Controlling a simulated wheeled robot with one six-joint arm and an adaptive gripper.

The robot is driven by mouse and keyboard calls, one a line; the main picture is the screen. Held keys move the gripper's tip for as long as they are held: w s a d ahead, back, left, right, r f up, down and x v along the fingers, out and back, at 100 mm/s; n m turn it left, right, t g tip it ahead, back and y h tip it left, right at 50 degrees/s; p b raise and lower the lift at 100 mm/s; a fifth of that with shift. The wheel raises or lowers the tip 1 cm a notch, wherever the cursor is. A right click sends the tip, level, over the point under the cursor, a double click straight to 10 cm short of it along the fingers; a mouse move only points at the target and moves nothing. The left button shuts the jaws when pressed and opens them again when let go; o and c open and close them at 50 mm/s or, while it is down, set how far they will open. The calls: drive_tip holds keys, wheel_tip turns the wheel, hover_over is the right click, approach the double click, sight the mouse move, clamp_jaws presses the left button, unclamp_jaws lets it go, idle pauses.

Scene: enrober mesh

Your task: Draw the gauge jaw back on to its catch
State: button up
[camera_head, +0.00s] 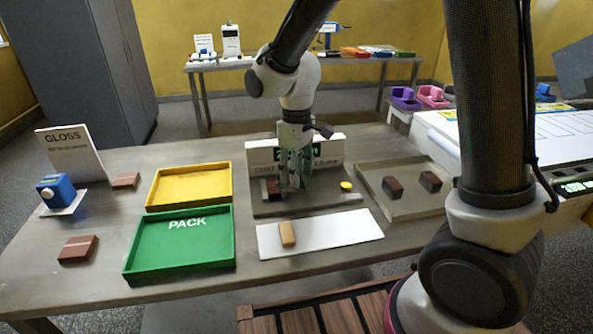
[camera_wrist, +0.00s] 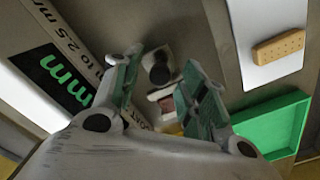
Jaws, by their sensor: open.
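The gauge (camera_head: 335,151) stands on the table with a white upright panel bearing a green-on-black readout. Its grey base plate (camera_head: 318,203) lies in front. My gripper (camera_head: 291,184) points down over the left half of the base, with its fingers open. In the wrist view my gripper (camera_wrist: 160,68) has a dark round knob (camera_wrist: 160,74) on a pale block between its fingers, which seems to be the jaw; contact cannot be told. A reddish-brown piece (camera_head: 272,189) sits at the base's left, partly behind the fingers. The catch cannot be made out.
A yellow disc (camera_head: 346,186) is at the base's right. A green PACK tray (camera_head: 180,278) and yellow tray (camera_head: 189,205) stand left. A white mat (camera_head: 340,230) with a tan bar (camera_head: 287,234) lies in front. A grey tray (camera_head: 410,205) with two dark pieces is right.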

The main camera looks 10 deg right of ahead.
sight(314, 186)
drive_tip(key=shift+c, duration=0.2)
clamp_jaws()
drive_tip(key=shift+d, duration=2.3)
drive_tip(key=shift+o, duration=0.2)
unclamp_jaws()
drive_tip(key=shift+d, duration=0.15)
wheel_tip(314, 186, up, 12)
